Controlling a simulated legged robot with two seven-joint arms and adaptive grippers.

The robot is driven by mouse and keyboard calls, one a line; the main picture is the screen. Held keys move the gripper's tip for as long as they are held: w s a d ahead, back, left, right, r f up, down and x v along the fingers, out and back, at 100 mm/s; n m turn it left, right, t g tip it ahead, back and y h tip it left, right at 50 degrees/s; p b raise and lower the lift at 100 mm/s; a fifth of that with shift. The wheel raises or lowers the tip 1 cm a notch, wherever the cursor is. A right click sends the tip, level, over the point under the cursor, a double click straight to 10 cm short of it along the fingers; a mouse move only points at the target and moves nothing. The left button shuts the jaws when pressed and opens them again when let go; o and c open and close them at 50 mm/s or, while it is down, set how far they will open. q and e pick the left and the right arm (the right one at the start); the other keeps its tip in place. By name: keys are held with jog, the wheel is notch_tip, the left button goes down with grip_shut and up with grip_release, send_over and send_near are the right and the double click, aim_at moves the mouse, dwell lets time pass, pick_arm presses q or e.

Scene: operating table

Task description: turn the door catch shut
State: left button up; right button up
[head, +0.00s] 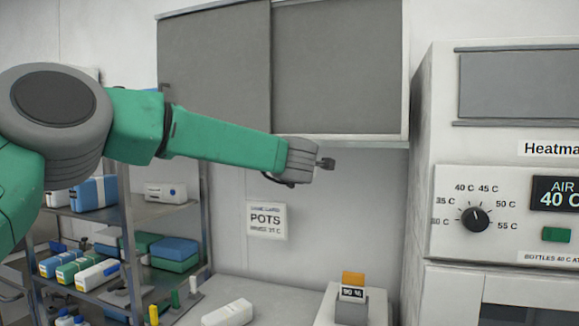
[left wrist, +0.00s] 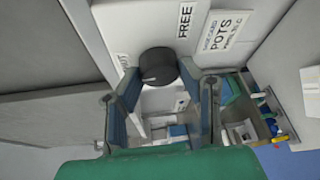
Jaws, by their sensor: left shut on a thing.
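My left gripper (head: 318,164) reaches in from the left in the head view, just below the lower edge of the grey-doored wall cabinet (head: 340,70). In the left wrist view the gripper (left wrist: 165,88) has its two fingers on either side of a dark round knob, the door catch (left wrist: 158,66), and is shut on it. A label reading FREE (left wrist: 186,20) is beside the knob. A second label (left wrist: 122,60) is on its other side, too small to read. In the head view the knob cannot be clearly told from the fingertips. My right gripper is out of view.
A white Heatmaster-type unit (head: 435,140) with a dial (head: 474,219) stands at the right. A shelf rack (head: 125,215) with bottles and boxes is at the left. A POTS sign (head: 266,220) hangs on the wall above the counter (head: 275,290).

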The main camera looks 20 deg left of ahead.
pick_arm(q)
jog(key=shift+f, duration=0.25)
jog(key=o, duration=1)
jog(key=shift+o, duration=0.6)
jog(key=shift+a, duration=0.1)
jog(key=shift+r, duration=0.1)
jog(key=v, duration=1.1)
jog(key=shift+s+d, duration=0.25)
jog(key=shift+s, duration=0.1)
